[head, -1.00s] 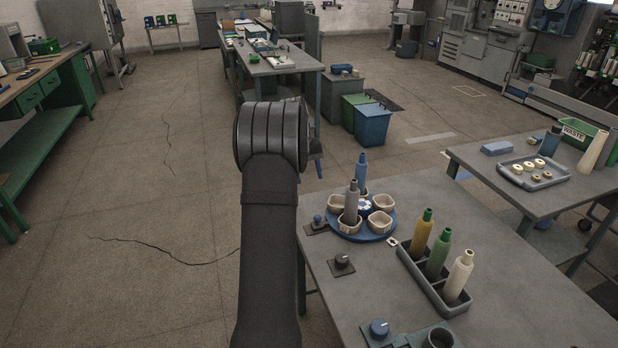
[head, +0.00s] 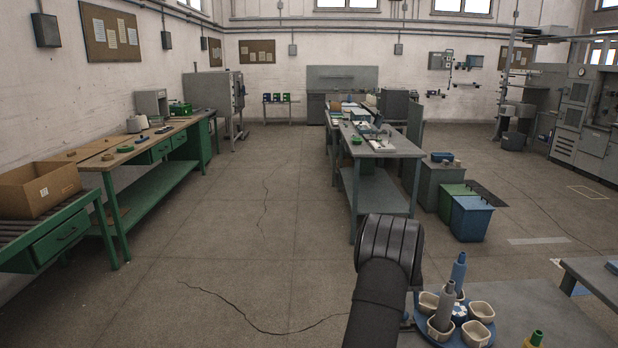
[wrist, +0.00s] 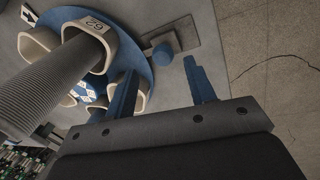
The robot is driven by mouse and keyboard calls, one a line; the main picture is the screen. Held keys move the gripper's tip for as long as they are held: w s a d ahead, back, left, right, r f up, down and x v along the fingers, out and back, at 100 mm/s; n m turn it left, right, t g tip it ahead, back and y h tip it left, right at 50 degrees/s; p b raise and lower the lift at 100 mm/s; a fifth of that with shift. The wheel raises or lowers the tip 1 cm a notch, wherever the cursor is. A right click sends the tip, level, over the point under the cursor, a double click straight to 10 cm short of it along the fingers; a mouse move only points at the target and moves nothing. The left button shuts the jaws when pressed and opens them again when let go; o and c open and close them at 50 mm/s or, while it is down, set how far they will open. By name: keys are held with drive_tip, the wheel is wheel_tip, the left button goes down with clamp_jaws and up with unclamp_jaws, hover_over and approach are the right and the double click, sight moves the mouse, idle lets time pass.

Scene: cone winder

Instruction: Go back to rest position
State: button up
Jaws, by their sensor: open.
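In the wrist view, my gripper (wrist: 161,88) is open and empty, its two blue fingers well apart. It is over the edge of the blue turntable (wrist: 147,68), beside a pale cup marked 62 (wrist: 112,48). A ribbed grey tube (wrist: 50,90) stands in that cup, left of the fingers, with a gap between. In the head view, my arm hides the gripper. There, the turntable (head: 428,331) at the bottom right holds several pale cups, one with the grey tube (head: 441,305) and one with a blue tube (head: 458,272).
A blue knob (wrist: 162,55) on a dark plate is close to the fingers. A grey workbench (head: 375,185) and a blue bin (head: 470,218) stand beyond. The floor (head: 250,240) at left is open.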

drive_tip(key=f, duration=0.4)
drive_tip(key=shift+s+d, duration=0.1)
drive_tip(key=shift+d, duration=0.2)
drive_tip(key=shift+a, duration=0.25)
drive_tip(key=shift+d+r, duration=0.25)
drive_tip(key=shift+r, duration=0.05)
drive_tip(key=a+r, duration=0.3)
drive_tip(key=r, duration=1.3)
drive_tip(key=shift+w+r, duration=0.25)
drive_tip(key=shift+w, duration=0.05)
